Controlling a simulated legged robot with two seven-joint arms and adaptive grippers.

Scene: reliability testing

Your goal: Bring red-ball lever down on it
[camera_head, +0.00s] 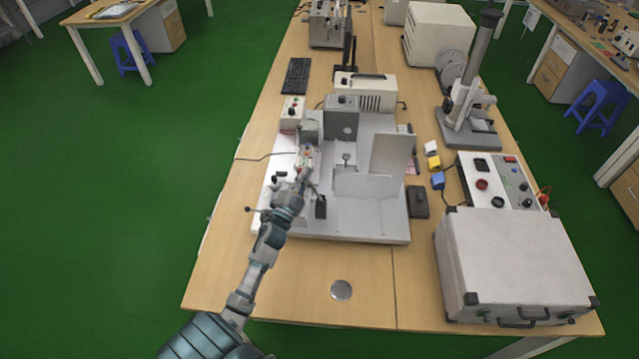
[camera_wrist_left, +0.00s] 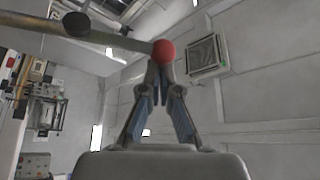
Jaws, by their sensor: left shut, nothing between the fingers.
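The red ball (camera_wrist_left: 163,51) sits at the end of a grey lever rod (camera_wrist_left: 100,36), which enters from the left in the left wrist view. My left gripper (camera_wrist_left: 160,68) is shut and empty, with its fingertips close to the ball in the picture; I cannot tell whether they touch it. In the head view my left gripper (camera_head: 306,163) is over the left part of the light grey test machine (camera_head: 370,222), by its small grey head (camera_head: 308,131). The lever and ball are too small or hidden to make out clearly there. My right gripper is not in view.
A small control box (camera_head: 292,113) and a keyboard (camera_head: 296,75) lie beyond the gripper. A microscope-like stand (camera_head: 468,120), a control panel (camera_head: 495,182) and a silver case (camera_head: 515,260) stand to the right. The table's front left is mostly clear around a round metal disc (camera_head: 341,290).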

